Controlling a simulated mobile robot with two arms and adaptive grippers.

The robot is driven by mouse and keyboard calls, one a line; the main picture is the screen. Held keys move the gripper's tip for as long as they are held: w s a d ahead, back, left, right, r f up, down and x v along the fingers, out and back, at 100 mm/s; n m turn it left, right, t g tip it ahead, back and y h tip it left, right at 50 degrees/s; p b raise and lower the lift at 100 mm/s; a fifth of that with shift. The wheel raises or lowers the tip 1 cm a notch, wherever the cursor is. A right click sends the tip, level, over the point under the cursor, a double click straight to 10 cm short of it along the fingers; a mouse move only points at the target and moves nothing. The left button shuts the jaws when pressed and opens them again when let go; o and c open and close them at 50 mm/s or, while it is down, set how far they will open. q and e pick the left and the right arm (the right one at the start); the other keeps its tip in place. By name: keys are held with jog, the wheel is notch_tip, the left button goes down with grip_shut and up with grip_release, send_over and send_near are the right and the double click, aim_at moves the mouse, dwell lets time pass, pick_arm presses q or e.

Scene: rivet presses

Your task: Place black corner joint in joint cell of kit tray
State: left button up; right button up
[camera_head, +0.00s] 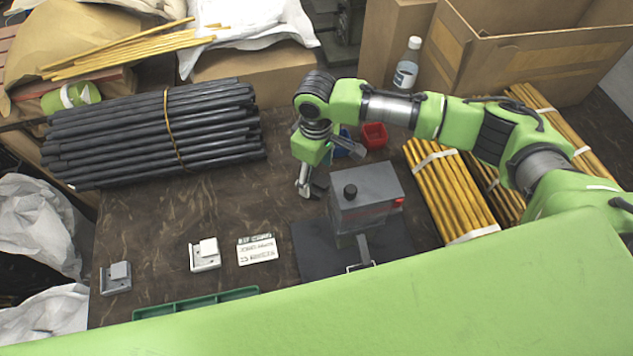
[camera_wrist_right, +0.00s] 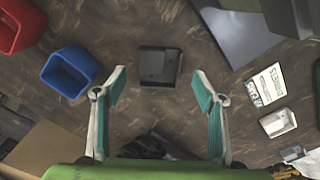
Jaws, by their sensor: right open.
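The black corner joint (camera_wrist_right: 160,66) lies on the dark table in the right wrist view, just past the gap between my fingertips. In the head view a dark piece (camera_head: 320,184) beside the fingers appears to be this joint, partly hidden. My right gripper (camera_head: 306,190) points down close to the table; in its wrist view the gripper (camera_wrist_right: 160,84) is open and empty, fingers on either side of the gap. The green kit tray (camera_head: 197,303) shows only in part at the bottom of the head view. My green body hides the rest, and its cells cannot be told. My left gripper is not in view.
A grey press (camera_head: 366,190) stands right of my gripper. Blue (camera_wrist_right: 71,71) and red (camera_wrist_right: 20,24) bins lie near. A white joint (camera_head: 205,255), a grey joint (camera_head: 115,278) and a printed card (camera_head: 257,250) lie in front. Black tubes (camera_head: 150,135) are bundled behind left.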

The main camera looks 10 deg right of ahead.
aim_at(316, 182)
notch_tip(316, 182, down, 3)
jog(key=shift+f, duration=0.2)
jog(key=c, duration=1.1)
jog(key=shift+r, duration=0.1)
jog(key=shift+c, duration=0.2)
